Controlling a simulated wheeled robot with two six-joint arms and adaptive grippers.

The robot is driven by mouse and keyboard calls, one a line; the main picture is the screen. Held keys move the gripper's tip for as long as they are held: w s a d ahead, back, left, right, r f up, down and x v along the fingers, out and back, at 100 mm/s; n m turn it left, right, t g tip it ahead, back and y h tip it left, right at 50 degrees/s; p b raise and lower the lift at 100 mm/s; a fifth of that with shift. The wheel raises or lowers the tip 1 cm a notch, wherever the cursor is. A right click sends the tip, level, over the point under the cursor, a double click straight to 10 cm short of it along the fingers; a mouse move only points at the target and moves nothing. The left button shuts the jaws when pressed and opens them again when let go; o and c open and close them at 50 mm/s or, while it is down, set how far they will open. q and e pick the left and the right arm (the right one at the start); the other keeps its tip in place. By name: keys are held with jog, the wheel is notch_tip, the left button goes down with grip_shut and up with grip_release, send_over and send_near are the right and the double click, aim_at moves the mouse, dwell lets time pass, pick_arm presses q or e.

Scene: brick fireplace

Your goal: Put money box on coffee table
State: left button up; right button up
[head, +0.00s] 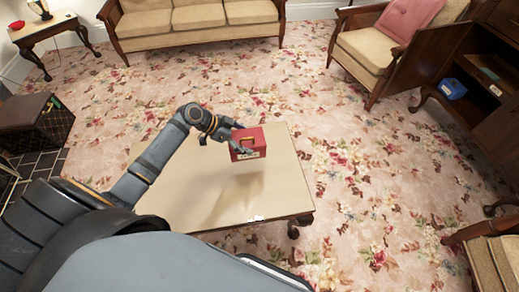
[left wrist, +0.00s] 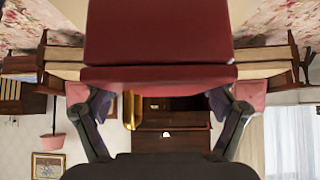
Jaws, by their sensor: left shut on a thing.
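The red money box (head: 250,138) is held over the far part of the coffee table (head: 200,205) in the head view. A blurred reflection shows on the tabletop below it; I cannot tell how large the gap is. My left gripper (head: 236,139) is shut on the money box. In the left wrist view the red box (left wrist: 158,40) fills the top middle, between the two fingers of my left gripper (left wrist: 160,99). The coffee table is pale-topped with dark legs, and its visible top is otherwise bare except for a small white spot at the near edge. My right gripper is not seen.
A sofa (head: 195,18) stands at the back. An armchair (head: 372,45) with a pink cushion is at the back right. An open dark cabinet (head: 490,110) holds a blue box (head: 452,88). A side table (head: 45,32) and dark chest (head: 33,125) are left. Floral carpet lies between.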

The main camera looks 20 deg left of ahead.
pick_arm(q)
jog(key=d+f, duration=0.4)
jog(key=s+d+f, duration=0.1)
jog(key=d+f, duration=0.3)
jog(key=s+d+f+b, duration=0.1)
jog(key=d+f, duration=0.3)
jog(key=shift+s+d+f, duration=0.2)
jog(key=shift+s+d, duration=0.05)
jog(key=shift+d, duration=0.15)
jog(key=shift+f, duration=0.1)
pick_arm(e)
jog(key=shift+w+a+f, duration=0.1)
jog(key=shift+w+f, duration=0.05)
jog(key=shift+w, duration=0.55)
pick_arm(q)
jog(key=o, duration=1.2)
jog(key=shift+c, duration=0.2)
jog(key=shift+o, duration=1)
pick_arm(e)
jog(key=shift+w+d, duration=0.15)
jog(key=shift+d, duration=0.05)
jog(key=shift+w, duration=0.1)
